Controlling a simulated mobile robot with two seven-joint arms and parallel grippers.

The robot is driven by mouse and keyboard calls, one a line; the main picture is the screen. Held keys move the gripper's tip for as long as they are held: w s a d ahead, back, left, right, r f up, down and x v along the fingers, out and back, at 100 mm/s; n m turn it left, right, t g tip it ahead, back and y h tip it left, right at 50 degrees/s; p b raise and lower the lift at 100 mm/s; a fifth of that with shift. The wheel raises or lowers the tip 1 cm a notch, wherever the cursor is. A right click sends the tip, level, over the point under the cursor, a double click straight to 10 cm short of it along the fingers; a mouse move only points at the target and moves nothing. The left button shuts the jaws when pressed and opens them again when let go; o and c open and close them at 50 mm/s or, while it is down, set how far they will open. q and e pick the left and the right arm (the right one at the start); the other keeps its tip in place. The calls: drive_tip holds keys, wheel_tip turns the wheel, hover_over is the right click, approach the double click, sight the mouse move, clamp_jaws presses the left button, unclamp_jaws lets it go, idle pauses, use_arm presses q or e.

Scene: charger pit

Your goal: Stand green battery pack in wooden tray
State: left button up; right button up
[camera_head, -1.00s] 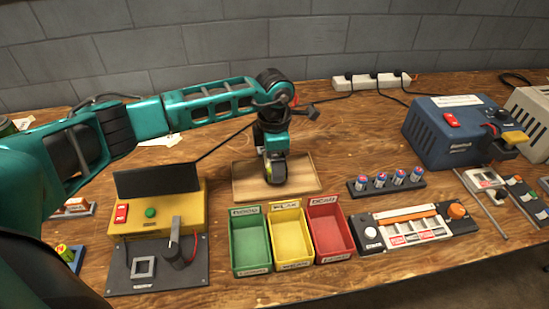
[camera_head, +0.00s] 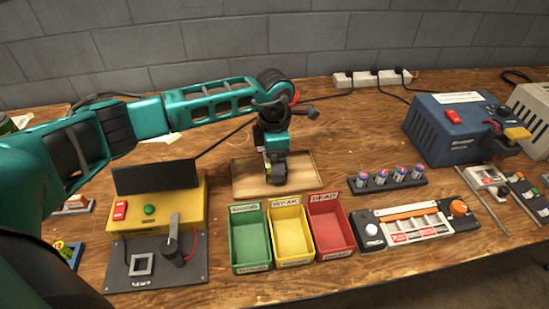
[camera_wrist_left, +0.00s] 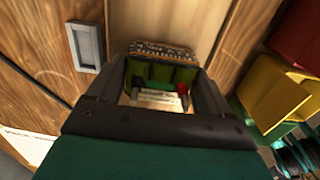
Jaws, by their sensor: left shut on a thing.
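The wooden tray (camera_head: 305,178) lies flat on the bench behind the small bins. My left gripper (camera_head: 276,172) points down over the tray. The wrist view shows the green battery pack (camera_wrist_left: 163,73) between the fingers of my left gripper (camera_wrist_left: 150,100), which is shut on it. The pack has green cells, a pale label and a red spot at one side. In the head view the gripper mostly hides the pack. I cannot tell whether its lower end touches the tray floor. My right gripper is not in view.
Green (camera_head: 250,240), yellow (camera_head: 290,235) and red (camera_head: 330,228) bins stand just in front of the tray. A yellow tester (camera_head: 160,215) is at left. A rack of several cells (camera_head: 387,180) and a blue charger (camera_head: 450,130) are at right. Bare bench lies behind the tray.

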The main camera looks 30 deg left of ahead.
use_arm(q)
drive_tip(key=shift+f, duration=0.25)
idle(0.5)
drive_tip(key=o, duration=1.4)
drive_tip(key=shift+f, duration=0.1)
drive_tip(key=shift+r+p, duration=2.3)
drive_tip(key=shift+r, duration=1.3)
